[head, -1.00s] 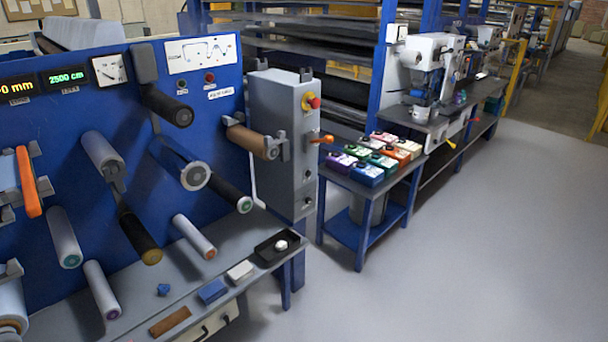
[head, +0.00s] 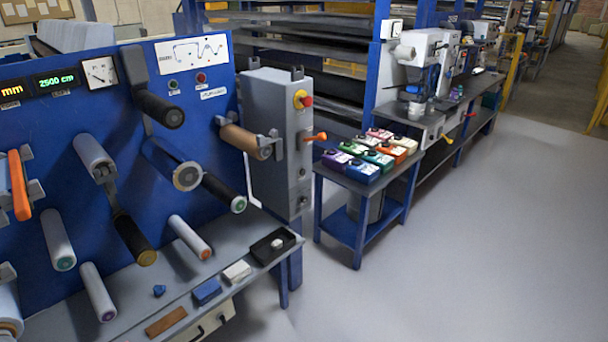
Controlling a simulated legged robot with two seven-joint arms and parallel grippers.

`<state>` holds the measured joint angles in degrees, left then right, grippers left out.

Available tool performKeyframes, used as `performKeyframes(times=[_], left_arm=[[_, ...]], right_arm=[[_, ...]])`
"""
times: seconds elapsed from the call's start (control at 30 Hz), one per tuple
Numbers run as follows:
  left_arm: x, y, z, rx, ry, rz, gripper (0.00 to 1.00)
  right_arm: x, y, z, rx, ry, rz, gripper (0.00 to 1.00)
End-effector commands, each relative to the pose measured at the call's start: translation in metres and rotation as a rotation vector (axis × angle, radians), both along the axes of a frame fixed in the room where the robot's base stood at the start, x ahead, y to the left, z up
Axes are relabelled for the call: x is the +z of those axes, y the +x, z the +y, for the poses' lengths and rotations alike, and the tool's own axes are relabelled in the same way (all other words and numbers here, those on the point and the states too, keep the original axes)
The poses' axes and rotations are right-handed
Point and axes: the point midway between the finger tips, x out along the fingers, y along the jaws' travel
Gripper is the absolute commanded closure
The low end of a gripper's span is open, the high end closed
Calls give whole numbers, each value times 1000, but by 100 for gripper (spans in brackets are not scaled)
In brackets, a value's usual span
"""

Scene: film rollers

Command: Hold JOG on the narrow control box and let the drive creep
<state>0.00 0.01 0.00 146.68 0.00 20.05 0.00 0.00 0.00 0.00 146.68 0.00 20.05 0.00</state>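The narrow grey control box (head: 272,150) stands upright at the right end of the blue roller panel (head: 110,130). Its narrow right face has a red knob on a yellow base (head: 302,99) at the top. An orange-tipped lever (head: 318,137) sticks out to the right below it. Small dark round controls (head: 301,172) sit lower on that face; I cannot read which is JOG. Several rollers, among them a grey one with a teal end (head: 58,238), stick out of the panel. Neither of my grippers is in view.
A grey shelf below the rollers holds a black tray (head: 272,247), a white block (head: 237,271), a blue block (head: 207,291) and a brown strip (head: 166,321). A blue side table (head: 347,232) with several coloured boxes stands right of the control box. The floor (head: 450,250) at right is clear.

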Motion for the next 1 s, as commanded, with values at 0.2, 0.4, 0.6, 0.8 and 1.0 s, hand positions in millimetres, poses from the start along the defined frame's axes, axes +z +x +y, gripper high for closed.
performKeyframes(times=[0.2, 0.4, 0.6, 0.8, 1.0], left_arm=[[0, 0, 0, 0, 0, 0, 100], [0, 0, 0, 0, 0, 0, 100], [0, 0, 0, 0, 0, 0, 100], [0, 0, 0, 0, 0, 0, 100], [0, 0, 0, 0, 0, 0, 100]], right_arm=[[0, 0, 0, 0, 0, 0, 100], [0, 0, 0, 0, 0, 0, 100], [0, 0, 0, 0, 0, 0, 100], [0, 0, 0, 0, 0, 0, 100], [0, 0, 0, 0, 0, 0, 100]])
